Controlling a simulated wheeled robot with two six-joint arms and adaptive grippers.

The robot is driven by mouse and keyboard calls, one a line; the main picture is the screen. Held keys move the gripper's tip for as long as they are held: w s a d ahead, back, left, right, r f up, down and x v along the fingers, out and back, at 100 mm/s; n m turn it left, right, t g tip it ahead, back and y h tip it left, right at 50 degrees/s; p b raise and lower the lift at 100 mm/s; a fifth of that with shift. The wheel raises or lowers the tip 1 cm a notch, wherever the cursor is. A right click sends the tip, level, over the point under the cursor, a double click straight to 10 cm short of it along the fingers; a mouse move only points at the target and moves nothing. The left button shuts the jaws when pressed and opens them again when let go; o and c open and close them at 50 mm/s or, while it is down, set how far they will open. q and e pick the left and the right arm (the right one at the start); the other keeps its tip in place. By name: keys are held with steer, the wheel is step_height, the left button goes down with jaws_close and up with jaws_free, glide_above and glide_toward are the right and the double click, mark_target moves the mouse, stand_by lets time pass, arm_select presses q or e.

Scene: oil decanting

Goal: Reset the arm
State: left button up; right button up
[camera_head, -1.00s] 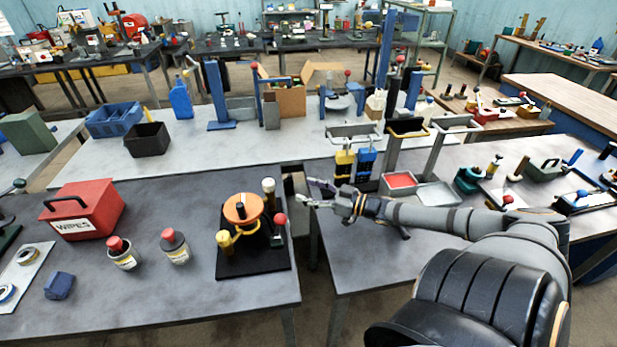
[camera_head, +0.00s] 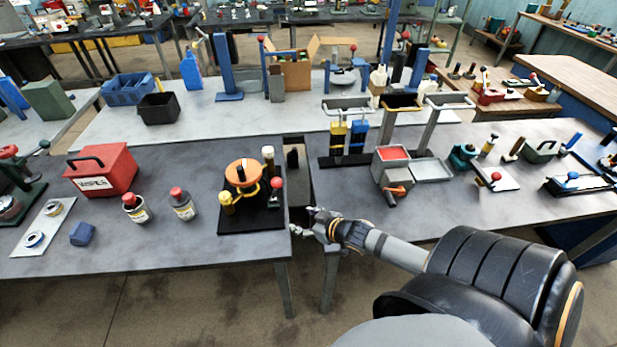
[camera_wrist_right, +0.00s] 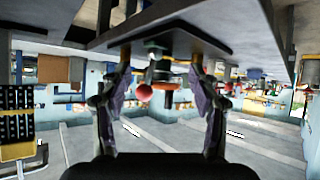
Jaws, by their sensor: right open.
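My right gripper (camera_head: 309,220) is open and empty in the head view. It hangs by the gap between the two front tables, near their front edges. The right wrist view shows its two fingers (camera_wrist_right: 160,88) spread apart with nothing between them. The orange-topped device (camera_head: 243,173) stands on its black base plate, left of my right gripper and apart from it. In the right wrist view the black plate (camera_wrist_right: 212,40) and a red ball knob (camera_wrist_right: 144,92) show beyond the fingers. My left gripper is not in view.
The left table (camera_head: 150,246) holds a red wipes box (camera_head: 103,172), two red-capped bottles and a blue block (camera_head: 82,234). The right table (camera_head: 430,208) carries a metal bin (camera_head: 392,172), a grey tray (camera_head: 431,170) and tools. The floor (camera_head: 190,310) in front is clear.

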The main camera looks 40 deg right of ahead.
steer(key=shift+s+a+f, duration=0.1)
steer(key=shift+a+f, duration=0.05)
steer(key=shift+s, duration=0.1)
stand_by(0.4)
steer(key=s+a+r+m+g+h, duration=0.1)
steer(key=s+a+g, duration=0.25)
steer(key=s, duration=0.35)
steer(key=s+a+r+m+g+h, duration=0.1)
steer(key=s+a+g, duration=0.25)
steer(key=s, duration=0.35)
steer(key=s+d+f+g+b, duration=0.1)
steer(key=d+f, duration=0.1)
steer(key=f, duration=1.2)
steer(key=s+d+f+g+b, duration=0.1)
steer(key=f, duration=1.2)
steer(key=s+d+f+g+b, duration=0.1)
steer(key=s+f, duration=1.7)
steer(key=f, duration=0.1)
steer(key=shift+s+b, duration=0.25)
steer(key=shift+b, duration=0.05)
